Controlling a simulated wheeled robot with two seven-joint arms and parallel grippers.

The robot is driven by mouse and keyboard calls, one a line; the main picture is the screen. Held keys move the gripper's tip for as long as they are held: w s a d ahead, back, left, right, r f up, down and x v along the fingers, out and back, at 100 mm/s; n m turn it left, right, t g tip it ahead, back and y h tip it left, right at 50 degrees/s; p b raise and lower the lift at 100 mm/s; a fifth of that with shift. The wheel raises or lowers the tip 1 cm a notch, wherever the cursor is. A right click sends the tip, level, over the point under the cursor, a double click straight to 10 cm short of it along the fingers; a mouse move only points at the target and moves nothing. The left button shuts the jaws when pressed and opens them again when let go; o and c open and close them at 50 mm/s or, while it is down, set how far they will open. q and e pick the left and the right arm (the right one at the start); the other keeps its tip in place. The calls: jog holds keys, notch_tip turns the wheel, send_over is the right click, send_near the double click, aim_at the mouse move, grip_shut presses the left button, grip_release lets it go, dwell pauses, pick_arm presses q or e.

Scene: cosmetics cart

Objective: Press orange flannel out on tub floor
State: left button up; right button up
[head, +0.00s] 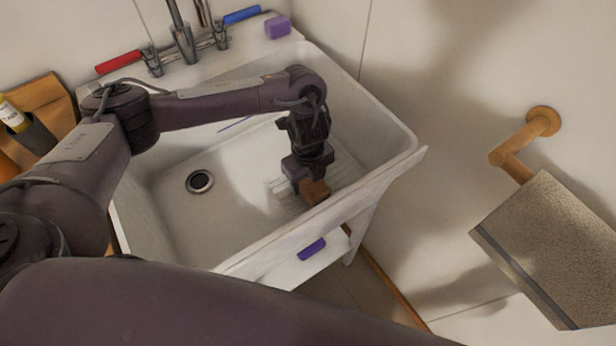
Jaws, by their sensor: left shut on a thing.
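The white tub (150,232) stands in the middle of the head view, with a round dark drain (200,181) in its floor. My left arm reaches over it from the left. My left gripper (308,184) points down inside the tub, near its right front part. It is shut on the orange flannel (314,192), a small orange-brown block shape low over the ribbed part of the floor. I cannot tell whether the flannel touches the floor. The fingertips are largely hidden. My right gripper is not in view.
Taps with a red lever (118,62) and a blue lever (242,15) stand at the tub's back edge, with a purple block (278,27) beside them. A purple item (312,248) lies below the front rim. A towel (560,245) hangs from a wooden wall rail (525,140) at right.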

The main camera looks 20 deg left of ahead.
pick_arm(q)
jog(key=shift+p, duration=0.8)
dwell(2.6)
jog(key=shift+s+f+p, duration=0.1)
jog(key=shift+p, duration=0.2)
dwell(0.9)
notch_tip(320, 180, up, 15)
jog(key=p, duration=1.4)
